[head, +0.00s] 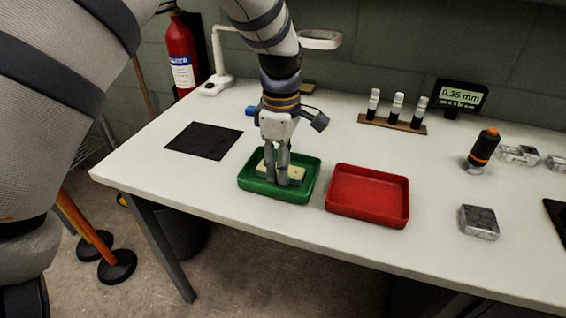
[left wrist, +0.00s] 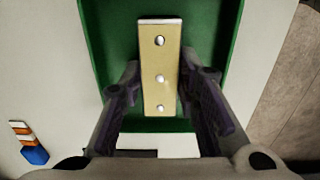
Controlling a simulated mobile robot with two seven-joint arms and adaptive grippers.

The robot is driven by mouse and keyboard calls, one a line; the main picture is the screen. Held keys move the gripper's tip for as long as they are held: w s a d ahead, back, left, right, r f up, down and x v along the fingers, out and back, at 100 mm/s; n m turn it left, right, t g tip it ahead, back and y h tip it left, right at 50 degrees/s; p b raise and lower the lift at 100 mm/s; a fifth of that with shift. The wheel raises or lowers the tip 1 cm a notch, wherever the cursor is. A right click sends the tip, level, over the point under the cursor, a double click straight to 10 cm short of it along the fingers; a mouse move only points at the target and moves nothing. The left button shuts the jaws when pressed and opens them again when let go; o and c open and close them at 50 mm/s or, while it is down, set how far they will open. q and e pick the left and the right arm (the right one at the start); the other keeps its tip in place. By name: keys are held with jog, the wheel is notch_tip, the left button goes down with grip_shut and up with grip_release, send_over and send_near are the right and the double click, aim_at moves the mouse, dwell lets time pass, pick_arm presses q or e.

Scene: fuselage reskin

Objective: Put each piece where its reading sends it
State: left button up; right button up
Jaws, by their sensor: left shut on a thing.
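A pale yellow piece (head: 292,172) with three rivet heads is in the green tray (head: 250,186). It also shows in the left wrist view (left wrist: 160,60), lengthwise between the fingers. My left gripper (head: 277,182) points down into the green tray and is shut on this piece, hiding part of it. I cannot tell whether the piece touches the tray floor. The red tray (head: 368,193), right of the green one, is empty. A dark display (head: 461,97) at the back reads 0.35 mm. My right gripper is not in view.
A black mat (head: 204,141) lies bare at the left. A rack with several black-and-white cylinders (head: 397,106) stands at the back. An orange-and-black tool (head: 484,146) and a silver block (head: 479,222) are at the right. The table's front edge runs just before the trays.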

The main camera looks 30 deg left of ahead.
pick_arm(q)
jog(key=o, duration=1.2)
jog(key=shift+f, duration=0.1)
jog(key=shift+c, duration=0.2)
notch_tip(320, 180, up, 12)
jog(key=shift+r+p, duration=0.2)
jog(key=shift+p, duration=0.15)
